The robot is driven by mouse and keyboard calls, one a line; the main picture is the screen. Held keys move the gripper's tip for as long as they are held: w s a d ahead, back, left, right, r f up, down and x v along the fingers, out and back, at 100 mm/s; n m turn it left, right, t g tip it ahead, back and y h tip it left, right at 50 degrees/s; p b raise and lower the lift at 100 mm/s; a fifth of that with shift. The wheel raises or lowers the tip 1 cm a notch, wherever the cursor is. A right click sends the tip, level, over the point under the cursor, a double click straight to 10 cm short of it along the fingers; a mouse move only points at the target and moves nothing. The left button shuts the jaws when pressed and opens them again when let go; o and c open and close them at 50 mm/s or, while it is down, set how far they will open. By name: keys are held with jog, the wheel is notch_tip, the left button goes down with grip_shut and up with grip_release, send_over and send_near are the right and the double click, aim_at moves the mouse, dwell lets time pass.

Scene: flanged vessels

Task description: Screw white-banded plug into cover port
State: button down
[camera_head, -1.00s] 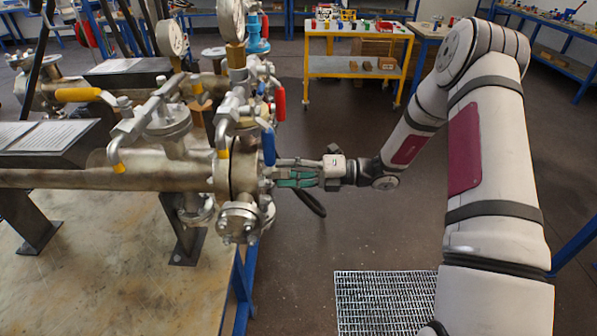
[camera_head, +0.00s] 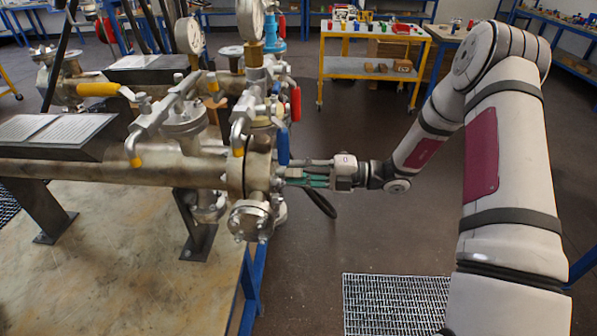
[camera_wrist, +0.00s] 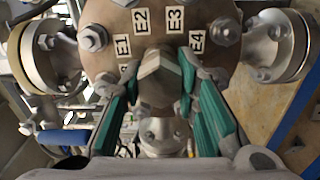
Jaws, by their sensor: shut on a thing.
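The cover is the round metal end flange (camera_wrist: 110,40) of the horizontal vessel, with labels E1, E2, E3 and E4 on its face in the wrist view. A brownish hex-headed plug (camera_wrist: 158,82) with a pale band sits between my teal fingers, in front of the cover. My gripper (camera_wrist: 157,90) is shut on this plug, one finger on each side. In the head view my gripper (camera_head: 290,177) reaches in from the right, its fingertips close against the cover end. The port and the plug's thread are hidden, so I cannot tell how deep the plug sits.
A blue valve handle (camera_head: 283,146) hangs just above my fingers, with a red handle (camera_head: 295,104) higher up. A flanged side branch (camera_head: 250,220) is below left. A black hose (camera_head: 322,204) hangs below my gripper.

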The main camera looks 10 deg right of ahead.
jog(key=m, duration=0.4)
jog(key=c, duration=1.1)
grip_release()
jog(key=shift+d, duration=0.1)
jog(key=v, duration=1.2)
jog(key=s+a+r+n+g+h+p, duration=0.1)
jog(key=s+a+r+n+g+h, duration=0.5)
jog(key=n, duration=0.5)
jog(key=s+a+r+n+g+h+p, duration=0.15)
jog(key=s+a+r+n, duration=0.25)
jog(key=s+r+n, duration=0.5)
jog(key=s+d+r+n+t+h, duration=0.1)
jog(key=s+r+n+t+h, duration=0.1)
jog(key=s+n, duration=0.3)
jog(key=s+d+r+n+t+h, duration=0.1)
jog(key=s+n+h, duration=0.3)
jog(key=n, duration=0.7)
jog(key=s+d+r+n+t+h+p, duration=0.1)
jog(key=s+r+n+t+h, duration=0.2)
jog(key=s+n, duration=0.3)
jog(key=shift+d+r+n+h, duration=0.2)
jog(key=shift+r+n, duration=0.1)
jog(key=shift+n, duration=0.25)
jog(key=shift+d+r+n+h, duration=0.15)
jog(key=shift+r+n, duration=0.15)
jog(key=shift+n, duration=0.25)
